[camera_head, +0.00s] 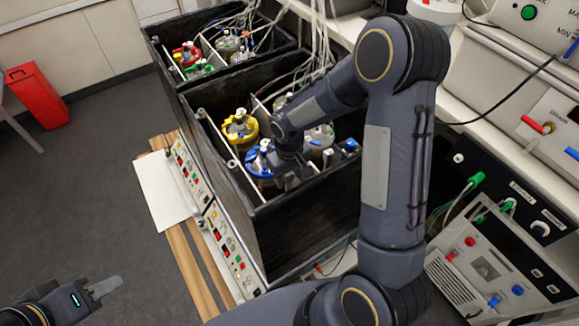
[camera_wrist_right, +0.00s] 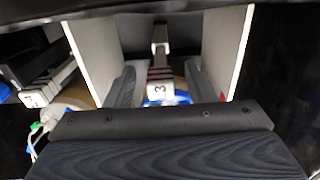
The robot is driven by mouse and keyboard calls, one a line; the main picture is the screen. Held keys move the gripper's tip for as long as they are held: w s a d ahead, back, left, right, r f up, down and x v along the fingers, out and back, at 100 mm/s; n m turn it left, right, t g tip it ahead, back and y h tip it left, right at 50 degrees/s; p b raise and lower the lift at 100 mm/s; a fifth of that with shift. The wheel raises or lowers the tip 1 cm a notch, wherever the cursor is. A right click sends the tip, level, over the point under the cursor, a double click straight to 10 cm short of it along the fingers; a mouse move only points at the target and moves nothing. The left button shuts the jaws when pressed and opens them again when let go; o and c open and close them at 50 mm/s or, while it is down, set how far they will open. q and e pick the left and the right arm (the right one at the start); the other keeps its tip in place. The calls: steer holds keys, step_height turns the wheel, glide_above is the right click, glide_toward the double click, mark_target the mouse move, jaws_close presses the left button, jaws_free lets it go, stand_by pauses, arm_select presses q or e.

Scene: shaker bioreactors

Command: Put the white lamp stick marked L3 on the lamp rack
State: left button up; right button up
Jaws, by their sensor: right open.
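In the right wrist view, a white lamp stick (camera_wrist_right: 159,90) with dark bands and a "3" on its end stands between the two fingers of my right gripper (camera_wrist_right: 160,85). The fingers are open, one on each side, with gaps to the stick. In the head view my right gripper (camera_head: 288,160) reaches down into the near black box, and its fingertips are mostly hidden. I cannot make out this stick or the lamp rack clearly in the head view. My left gripper (camera_head: 104,288) is at the lower left, far from the box, seen edge-on.
The near black box (camera_head: 310,225) holds vessels with yellow (camera_head: 239,126) and blue (camera_head: 260,160) tops. Another lamp stick (camera_wrist_right: 32,97), marked 1, shows left in the wrist view. White panels (camera_wrist_right: 92,40) flank my right fingers.

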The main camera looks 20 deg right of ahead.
mark_target(289, 181)
steer(key=shift+f, duration=1.6)
jaws_close()
steer(key=shift+r, duration=0.5)
steer(key=shift+r+p, duration=0.35)
steer(key=shift+p, duration=0.1)
steer(key=shift+r, duration=0.35)
steer(key=shift+r+p, duration=0.25)
steer(key=shift+p, duration=0.1)
steer(key=shift+r, duration=0.45)
